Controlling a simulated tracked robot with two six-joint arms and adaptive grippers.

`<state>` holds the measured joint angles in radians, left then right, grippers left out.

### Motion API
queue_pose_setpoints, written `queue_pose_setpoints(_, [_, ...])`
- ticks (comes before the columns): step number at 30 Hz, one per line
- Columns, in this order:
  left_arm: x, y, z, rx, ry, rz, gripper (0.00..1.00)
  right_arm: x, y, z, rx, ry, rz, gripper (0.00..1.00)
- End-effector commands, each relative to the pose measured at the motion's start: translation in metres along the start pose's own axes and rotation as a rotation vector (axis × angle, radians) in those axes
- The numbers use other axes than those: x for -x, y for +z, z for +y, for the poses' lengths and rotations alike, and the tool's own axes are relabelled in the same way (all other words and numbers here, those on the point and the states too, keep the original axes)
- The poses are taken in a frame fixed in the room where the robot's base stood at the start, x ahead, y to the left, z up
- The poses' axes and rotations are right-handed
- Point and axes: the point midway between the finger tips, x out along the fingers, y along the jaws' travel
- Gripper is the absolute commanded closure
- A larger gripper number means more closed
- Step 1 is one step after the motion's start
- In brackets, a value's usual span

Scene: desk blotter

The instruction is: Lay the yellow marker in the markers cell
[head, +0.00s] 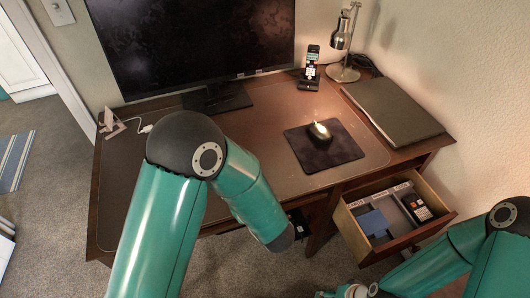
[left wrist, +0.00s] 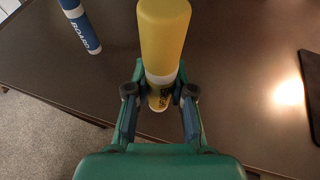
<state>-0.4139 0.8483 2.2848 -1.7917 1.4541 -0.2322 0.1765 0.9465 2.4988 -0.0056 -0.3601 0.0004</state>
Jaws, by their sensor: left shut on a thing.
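In the left wrist view my left gripper (left wrist: 160,92) is shut on the yellow marker (left wrist: 165,32), with a finger on each side of its lower, labelled part. The marker points away from the gripper, above the dark desktop. In the head view this gripper and the marker are hidden behind my left arm. The open drawer (head: 386,252) is at the right front of the desk and is split into cells. One holds a blue block-like thing (head: 373,223), another a dark calculator-like thing (head: 417,207). Small labels are unreadable. My right gripper (head: 335,294) is barely visible at the bottom edge.
A blue-and-white marker (left wrist: 80,27) lies on the desk in the left wrist view. A mouse (head: 319,131) sits on a dark pad (head: 326,152). The desk's left middle is mostly clear.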

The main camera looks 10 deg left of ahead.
Motion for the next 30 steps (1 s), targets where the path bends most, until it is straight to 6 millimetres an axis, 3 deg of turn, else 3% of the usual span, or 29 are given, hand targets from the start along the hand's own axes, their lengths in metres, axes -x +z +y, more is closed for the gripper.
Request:
queue_pose_setpoints(5, [-0.007,0.02,-0.035,-0.024,-0.097,-0.005,1.0,-0.028,0.0,0.01,0.0,0.0,0.0,0.41])
queue_pose_setpoints(12, [-0.001,0.09,-0.08,-0.114,-0.329,-0.008,1.0,-0.059,0.0,0.021,0.0,0.0,0.0,0.41])
queue_pose_setpoints(18, [0.014,0.148,-0.094,-0.183,-0.487,-0.007,1.0,-0.076,0.0,0.028,0.0,0.0,0.0,0.41])
queue_pose_setpoints(24, [0.023,0.173,-0.097,-0.22,-0.552,-0.001,1.0,-0.081,-0.001,0.029,0.0,0.0,0.0,0.41])
queue_pose_setpoints(30, [0.024,0.176,-0.097,-0.229,-0.559,0.0,1.0,-0.08,-0.001,0.029,0.0,0.0,0.0,0.41])
